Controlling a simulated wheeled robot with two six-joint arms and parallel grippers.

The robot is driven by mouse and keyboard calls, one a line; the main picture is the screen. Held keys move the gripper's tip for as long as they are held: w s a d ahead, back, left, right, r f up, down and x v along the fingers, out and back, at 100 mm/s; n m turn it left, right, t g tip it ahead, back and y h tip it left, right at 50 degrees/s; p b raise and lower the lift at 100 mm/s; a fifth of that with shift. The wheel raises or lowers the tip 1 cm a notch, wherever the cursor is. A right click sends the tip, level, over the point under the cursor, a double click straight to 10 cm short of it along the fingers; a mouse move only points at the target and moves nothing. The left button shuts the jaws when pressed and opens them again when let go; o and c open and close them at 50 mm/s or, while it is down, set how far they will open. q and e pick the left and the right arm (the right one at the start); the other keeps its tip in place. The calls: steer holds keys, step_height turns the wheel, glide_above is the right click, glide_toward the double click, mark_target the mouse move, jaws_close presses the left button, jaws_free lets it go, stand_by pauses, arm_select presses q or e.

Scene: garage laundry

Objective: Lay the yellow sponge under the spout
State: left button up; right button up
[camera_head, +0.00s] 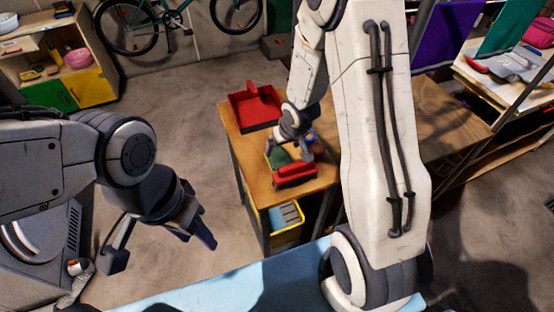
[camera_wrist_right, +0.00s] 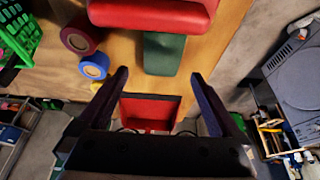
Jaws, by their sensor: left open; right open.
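I cannot make out a yellow sponge or a spout for certain in either view. A small yellow patch (camera_wrist_right: 97,88) shows beside the left finger in the right wrist view; it is too small and covered to name. My right gripper (camera_head: 290,153) is open above the wooden table (camera_head: 240,130), over a green block (camera_head: 278,158) and a red object (camera_head: 296,173). In the wrist view its empty fingers (camera_wrist_right: 159,76) stand apart, with the green block (camera_wrist_right: 163,54) beyond them. My left gripper (camera_head: 160,246) is open and empty, over the floor left of the table.
A red tray (camera_head: 254,108) lies at the table's far end. A red roll (camera_wrist_right: 78,36) and a blue roll (camera_wrist_right: 94,66) stand near the green block. A light blue surface (camera_head: 220,285) lies in front. Shelves (camera_head: 60,60) stand back left.

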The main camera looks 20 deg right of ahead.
mark_target(278, 156)
steer(key=shift+x, duration=3.8)
steer(key=shift+a+f+b, duration=0.2)
steer(key=shift+b, duration=0.2)
steer(key=c, duration=1.3)
